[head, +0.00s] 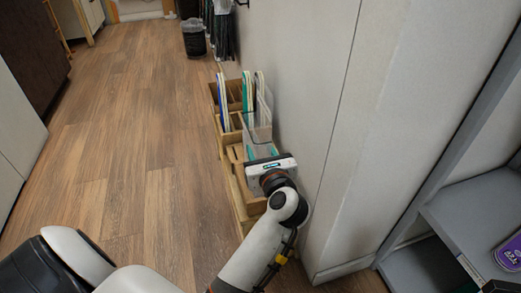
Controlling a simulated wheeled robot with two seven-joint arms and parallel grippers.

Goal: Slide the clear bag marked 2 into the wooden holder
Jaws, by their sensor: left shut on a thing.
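The wooden holder (236,180) stands on the floor against the pale wall panel, with several compartments in a row. My left arm reaches over its near end. My left gripper (266,161) is over the holder and shut on the clear bag (257,138), whose see-through sheet rises just beyond the gripper. The bag's lower edge is hidden, so I cannot tell whether it is inside a compartment. No number on it is readable from here. My right gripper is not in view.
Upright folders (221,103) fill the farther compartments of the holder. A dark waste bin (194,38) stands farther back. The wooden floor (130,130) to the left is clear. A grey shelf (470,215) with a purple can (510,253) is at the right.

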